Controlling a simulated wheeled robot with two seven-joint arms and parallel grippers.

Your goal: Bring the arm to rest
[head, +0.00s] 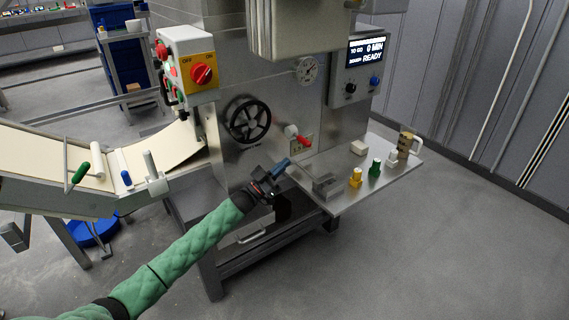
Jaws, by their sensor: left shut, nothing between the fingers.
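My left arm in its green sleeve reaches from the lower left toward the machine. My left gripper (281,166) is shut and holds nothing. It is in front of the machine's steel front, near the left end of the side shelf (350,198). A grey metal block (326,186) lies on the shelf just to the right of the gripper. Whether the gripper touches the shelf or the machine I cannot tell. My right gripper does not show.
The shelf also bears a yellow piece (355,178), a green piece (375,168), a pale block (358,148) and a brown cup-like thing (404,146). A black handwheel (247,120) and a red-handled valve (302,140) stick out nearby. A conveyor (150,150) is at left. Floor at right is clear.

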